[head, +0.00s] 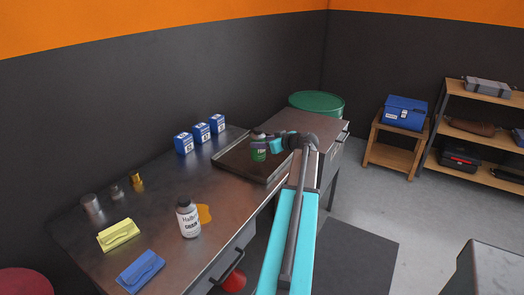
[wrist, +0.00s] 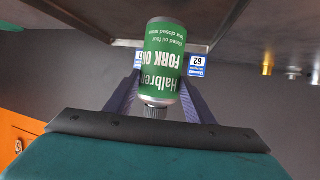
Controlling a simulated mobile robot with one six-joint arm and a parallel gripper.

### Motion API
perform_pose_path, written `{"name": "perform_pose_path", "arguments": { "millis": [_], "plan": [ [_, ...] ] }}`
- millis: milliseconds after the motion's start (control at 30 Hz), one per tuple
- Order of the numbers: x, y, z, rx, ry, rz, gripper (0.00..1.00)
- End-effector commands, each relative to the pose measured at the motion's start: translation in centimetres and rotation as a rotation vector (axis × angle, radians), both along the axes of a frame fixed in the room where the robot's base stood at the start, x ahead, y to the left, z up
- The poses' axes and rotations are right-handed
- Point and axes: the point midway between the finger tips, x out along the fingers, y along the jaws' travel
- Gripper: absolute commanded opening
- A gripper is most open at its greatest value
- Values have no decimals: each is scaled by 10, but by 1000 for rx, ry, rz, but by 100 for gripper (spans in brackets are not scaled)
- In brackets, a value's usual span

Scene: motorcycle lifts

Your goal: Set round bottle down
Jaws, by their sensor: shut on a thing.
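The round bottle has a green label reading "Halbren FORK OIL" and a dark cap. It shows large in the wrist view (wrist: 164,65), where the picture is upside down, and small in the head view (head: 259,153). My gripper (head: 265,142) is shut on it, with blue fingers on either side in the wrist view (wrist: 163,100). The bottle looks upright, over the dark tray (head: 222,164) at the far end of the workbench (head: 145,215). Whether its base touches the tray is hidden from me.
Three blue boxes (head: 183,143) stand behind the tray's left side. A white bottle (head: 188,218) stands by an amber patch (head: 204,213). Yellow (head: 118,234) and blue (head: 140,270) cloths and small metal cylinders (head: 137,179) lie nearer. A green drum (head: 317,102) stands behind.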

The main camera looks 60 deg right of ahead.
Motion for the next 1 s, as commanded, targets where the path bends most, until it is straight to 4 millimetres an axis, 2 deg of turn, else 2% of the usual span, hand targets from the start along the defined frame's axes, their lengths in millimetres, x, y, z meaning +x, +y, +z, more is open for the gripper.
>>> {"name": "perform_pose_path", "arguments": {
  "millis": [500,967,1000],
  "plan": [
    [-1,-1,-32,0,-1,-1,15],
    [-1,-1,-36,0,-2,-2,15],
    [-1,-1,-37,-1,0,-2,50]
  ]
}}
